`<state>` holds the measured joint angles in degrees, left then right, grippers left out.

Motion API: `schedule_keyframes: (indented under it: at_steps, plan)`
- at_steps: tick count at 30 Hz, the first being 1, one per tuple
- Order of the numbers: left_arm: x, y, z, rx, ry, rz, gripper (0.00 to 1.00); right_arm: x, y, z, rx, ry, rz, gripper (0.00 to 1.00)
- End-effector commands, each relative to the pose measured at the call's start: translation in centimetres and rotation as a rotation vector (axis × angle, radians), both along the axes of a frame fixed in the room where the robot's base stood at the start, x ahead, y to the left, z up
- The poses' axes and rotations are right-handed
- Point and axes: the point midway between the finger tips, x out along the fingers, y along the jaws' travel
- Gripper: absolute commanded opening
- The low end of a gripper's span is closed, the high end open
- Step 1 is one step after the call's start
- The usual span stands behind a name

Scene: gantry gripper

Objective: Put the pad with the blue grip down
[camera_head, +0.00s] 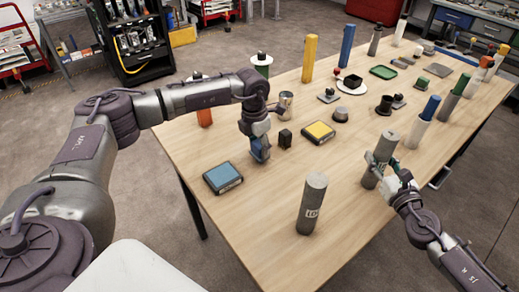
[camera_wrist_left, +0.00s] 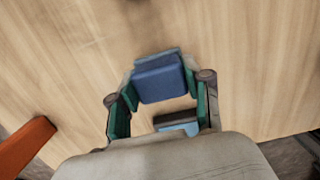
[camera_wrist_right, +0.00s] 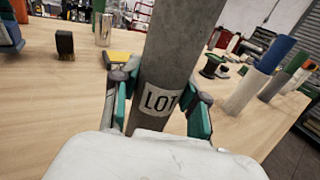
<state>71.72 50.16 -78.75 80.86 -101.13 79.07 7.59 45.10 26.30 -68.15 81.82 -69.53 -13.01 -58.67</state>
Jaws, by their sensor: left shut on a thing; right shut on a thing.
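My left gripper (camera_head: 261,153) is shut on a blue grip (camera_wrist_left: 160,78), which is the blue block of the held pad. The grip also shows in the head view (camera_head: 260,150), above the table. The pad's underside is hidden, and I cannot tell whether it touches the table. A black pad with a blue top (camera_head: 223,177) lies on the table to the left of my left gripper. My right gripper (camera_head: 381,163) is shut on an upright grey cylinder (camera_head: 387,146), whose LOT label shows in the right wrist view (camera_wrist_right: 158,102).
Another labelled grey cylinder (camera_head: 312,204) stands near the front of the wooden table (camera_head: 265,225). A small black block (camera_head: 285,138) and a black pad with a yellow top (camera_head: 318,132) are right of my left gripper. Bare wood lies around the front cylinder.

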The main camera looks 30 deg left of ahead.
Motion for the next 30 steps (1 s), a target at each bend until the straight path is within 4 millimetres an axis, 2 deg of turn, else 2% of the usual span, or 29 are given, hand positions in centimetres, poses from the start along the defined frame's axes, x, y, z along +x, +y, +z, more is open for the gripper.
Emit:
schedule_keyframes:
  at_steps: [4,15,16,20,30]
  plan:
    - [0.0,0.0,-1.5,-0.001,-0.002,-0.001,0.16,-0.1,0.1,-0.1,0.001,0.003,0.003,0.0]
    - [0.0,0.0,-1.9,0.0,-0.001,-0.001,0.16,-0.1,0.1,-0.1,0.0,0.004,0.004,0.0]
    - [0.0,0.0,-1.9,0.0,-0.001,-0.001,0.52,-0.1,0.1,-0.1,0.0,0.004,0.004,0.0]
    - [0.0,0.0,-1.8,0.0,-0.001,-0.001,0.74,-0.1,0.1,-0.2,0.0,0.004,0.004,0.0]
    - [0.1,0.0,-1.6,-0.001,-0.002,-0.001,0.74,-0.2,0.2,-0.2,0.0,0.004,0.004,0.0]
